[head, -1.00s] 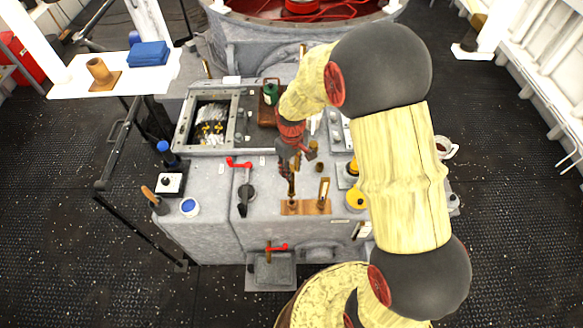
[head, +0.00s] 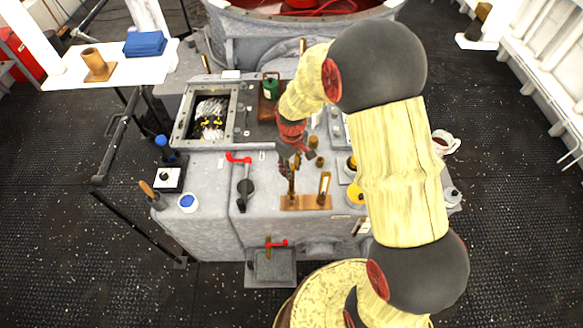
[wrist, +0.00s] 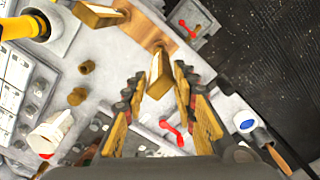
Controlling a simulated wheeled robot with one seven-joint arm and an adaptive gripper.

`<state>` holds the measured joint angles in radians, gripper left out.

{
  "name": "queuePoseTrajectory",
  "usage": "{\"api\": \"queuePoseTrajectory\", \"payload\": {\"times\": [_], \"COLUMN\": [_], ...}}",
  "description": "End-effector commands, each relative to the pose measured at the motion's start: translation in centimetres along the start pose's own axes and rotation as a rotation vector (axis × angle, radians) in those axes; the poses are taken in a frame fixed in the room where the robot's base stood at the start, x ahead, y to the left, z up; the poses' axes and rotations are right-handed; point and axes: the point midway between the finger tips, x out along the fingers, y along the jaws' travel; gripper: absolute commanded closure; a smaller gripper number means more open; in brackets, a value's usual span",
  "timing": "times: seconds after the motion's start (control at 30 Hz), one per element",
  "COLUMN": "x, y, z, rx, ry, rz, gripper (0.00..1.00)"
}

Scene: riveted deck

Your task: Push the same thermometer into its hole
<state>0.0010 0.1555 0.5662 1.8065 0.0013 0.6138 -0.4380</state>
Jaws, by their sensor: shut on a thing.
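My gripper (wrist: 163,98) is shut on a brass thermometer (wrist: 159,76), one finger on each side of it. In the head view the held thermometer (head: 292,184) is upright at the left end of a wooden strip (head: 305,203). Its lower end meets the strip in the picture; whether it is in the hole, and how deep, I cannot tell. The hole itself is hidden. A second brass thermometer (head: 324,188) stands at the strip's right end and also shows in the wrist view (wrist: 98,14).
Brass knobs (head: 313,142) stand behind. A white mug (head: 445,142) is at the far right.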

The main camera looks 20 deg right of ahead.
Motion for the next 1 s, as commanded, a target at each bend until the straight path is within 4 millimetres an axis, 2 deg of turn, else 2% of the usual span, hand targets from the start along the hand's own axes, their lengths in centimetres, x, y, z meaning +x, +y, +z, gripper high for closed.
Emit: {"api": "queuePoseTrajectory", "payload": {"times": [1.0], "x": [1.9], "y": [0.0], "z": [-0.1], "rx": [0.000], "ry": [0.001], "rz": [0.001], "gripper": [0.99]}}
